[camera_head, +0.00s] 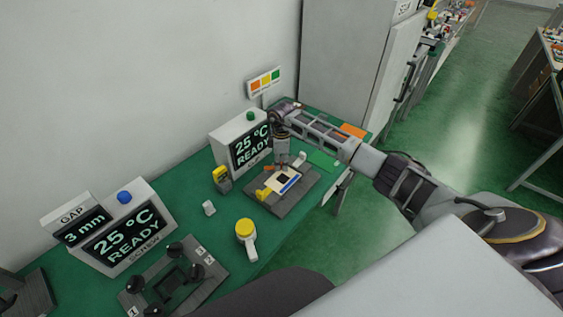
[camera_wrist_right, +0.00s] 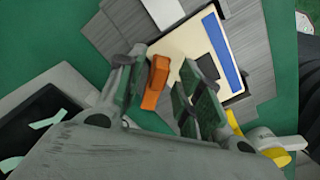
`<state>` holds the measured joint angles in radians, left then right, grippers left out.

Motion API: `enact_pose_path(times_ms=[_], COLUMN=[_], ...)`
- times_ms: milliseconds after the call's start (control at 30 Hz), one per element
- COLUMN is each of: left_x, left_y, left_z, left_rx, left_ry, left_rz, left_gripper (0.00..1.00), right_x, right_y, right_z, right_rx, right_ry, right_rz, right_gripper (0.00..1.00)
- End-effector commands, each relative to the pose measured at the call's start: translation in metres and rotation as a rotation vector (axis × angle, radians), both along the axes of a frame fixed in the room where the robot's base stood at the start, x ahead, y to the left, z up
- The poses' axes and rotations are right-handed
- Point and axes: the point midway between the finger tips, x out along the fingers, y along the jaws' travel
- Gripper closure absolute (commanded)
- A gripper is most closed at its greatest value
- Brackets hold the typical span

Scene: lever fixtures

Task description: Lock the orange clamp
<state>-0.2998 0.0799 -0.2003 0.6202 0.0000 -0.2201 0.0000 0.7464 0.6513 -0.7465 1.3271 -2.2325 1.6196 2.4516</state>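The orange clamp (camera_wrist_right: 155,82) is a small lever at the edge of a grey fixture plate (camera_wrist_right: 262,52) that bears a cream card with a blue stripe. In the head view only a bit of the orange clamp (camera_head: 268,169) shows beside my gripper. My right gripper (camera_head: 282,161) points down over the back of the fixture. In the right wrist view its fingers (camera_wrist_right: 160,88) are apart, and the orange clamp appears between them, nearer the left finger. I cannot tell whether either finger touches it. My left gripper is not in view.
A yellow clamp (camera_head: 263,194) and a white clamp (camera_head: 299,159) sit on the same fixture. A display box (camera_head: 228,142) reading 25 °C READY stands close behind left. A yellow-topped handle (camera_head: 245,230) and a black-knobbed fixture (camera_head: 205,282) lie toward the front.

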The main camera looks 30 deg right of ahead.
Motion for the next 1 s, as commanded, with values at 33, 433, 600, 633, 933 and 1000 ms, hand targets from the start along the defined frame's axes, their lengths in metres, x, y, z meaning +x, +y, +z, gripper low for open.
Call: enact_pose_path(times_ms=[33, 433, 600, 633, 933, 1000], left_x=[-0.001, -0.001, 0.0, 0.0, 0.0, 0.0], left_y=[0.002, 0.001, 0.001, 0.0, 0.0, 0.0], left_z=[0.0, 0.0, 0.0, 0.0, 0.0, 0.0], left_rx=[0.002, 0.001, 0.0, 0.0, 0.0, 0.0], left_ry=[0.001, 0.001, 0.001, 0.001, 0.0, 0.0], left_rz=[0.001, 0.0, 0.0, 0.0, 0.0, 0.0], left_gripper=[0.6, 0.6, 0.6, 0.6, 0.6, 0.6], right_x=[0.0, 0.001, 0.001, 0.001, 0.0, 0.001], right_y=[0.0, 0.0, 0.0, 0.0, 0.0, 0.0], right_z=[0.0, 0.02, 0.043, 0.048, 0.092, 0.101], right_rx=[-0.001, 0.0, -0.001, -0.001, -0.001, 0.001], right_ry=[0.0, -0.001, -0.003, -0.003, -0.002, -0.003], right_rz=[0.0, 0.0, 0.001, 0.001, 0.001, 0.001], right_gripper=[0.64, 0.64, 0.64, 0.64, 0.64, 0.64])
